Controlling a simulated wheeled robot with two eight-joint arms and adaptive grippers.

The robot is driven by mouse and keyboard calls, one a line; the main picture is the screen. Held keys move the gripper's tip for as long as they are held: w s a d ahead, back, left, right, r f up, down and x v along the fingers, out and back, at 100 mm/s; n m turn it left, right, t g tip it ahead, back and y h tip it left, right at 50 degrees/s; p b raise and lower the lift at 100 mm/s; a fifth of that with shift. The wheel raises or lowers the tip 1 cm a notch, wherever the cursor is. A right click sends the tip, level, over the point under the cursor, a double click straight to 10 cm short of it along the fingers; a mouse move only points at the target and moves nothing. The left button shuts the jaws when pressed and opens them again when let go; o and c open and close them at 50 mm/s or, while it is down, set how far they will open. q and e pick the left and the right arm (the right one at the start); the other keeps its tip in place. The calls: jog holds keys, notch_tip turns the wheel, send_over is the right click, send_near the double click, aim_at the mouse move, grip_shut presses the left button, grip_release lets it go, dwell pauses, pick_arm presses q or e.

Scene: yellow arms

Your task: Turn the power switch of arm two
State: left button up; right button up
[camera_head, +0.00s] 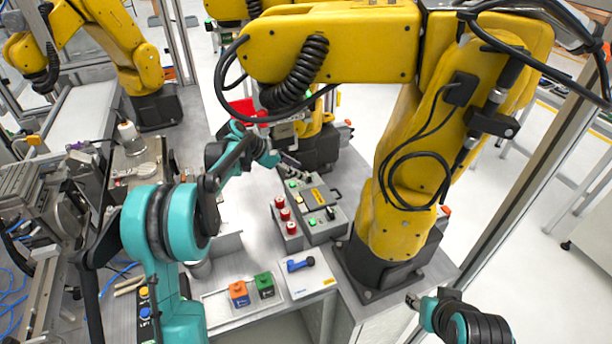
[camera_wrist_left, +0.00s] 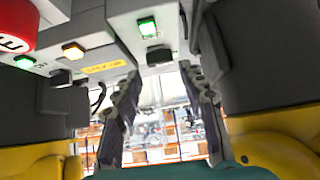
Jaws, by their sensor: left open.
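A grey control box (camera_head: 325,222) stands on the table left of the large yellow arm's base. It has lit lamps, dark switches and a yellow label. Its underside or face fills the top of the left wrist view, with a green lamp (camera_wrist_left: 147,27) above a black switch (camera_wrist_left: 158,55), and an orange lamp (camera_wrist_left: 73,50) above another black switch (camera_wrist_left: 60,77). Which one belongs to arm two cannot be read. My left gripper (camera_head: 288,163) is open and empty just behind the box; its spread fingers (camera_wrist_left: 162,108) show below the black switch, apart from it. My right gripper (camera_head: 418,302) is at lower right, away from the box.
A strip of red buttons (camera_head: 285,216) adjoins the box. Large yellow arms (camera_head: 400,150) stand close by on the right and behind. An orange block (camera_head: 238,292), a green block (camera_head: 264,284) and a blue tool (camera_head: 300,264) lie in front.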

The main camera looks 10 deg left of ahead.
aim_at(309, 178)
pick_arm(q)
jog(key=b+x, duration=0.1)
jog(key=x, duration=0.3)
jog(key=shift+d+f, duration=0.1)
jog(key=shift+f, duration=0.1)
jog(key=shift+r, duration=0.1)
jog(key=c, duration=0.9)
jog(key=shift+o, duration=0.2)
jog(key=shift+n, duration=0.3)
jog(key=n+t+y, duration=0.1)
jog(key=n+t+y+p, duration=0.1)
jog(key=n, duration=0.1)
jog(key=shift+s+d+n, duration=0.2)
jog(key=shift+n, duration=0.1)
jog(key=n+t+y, duration=0.1)
jog(key=n, duration=0.1)
jog(key=n+y+p, duration=0.1)
jog(key=n+y, duration=0.1)
jog(key=shift+d+t, duration=0.2)
jog(key=shift+t, duration=0.2)
jog(key=n+y, duration=0.4)
jog(key=shift+s+d+n+p, duration=0.1)
jog(key=shift+d+n+p, duration=0.15)
jog(key=shift+n+p, duration=0.15)
jog(key=n+g+y, duration=0.1)
jog(key=n+y, duration=0.2)
jog(key=n, duration=0.1)
jog(key=shift+d+n, duration=0.15)
jog(key=shift+n, duration=0.25)
jog(key=shift+y, duration=0.3)
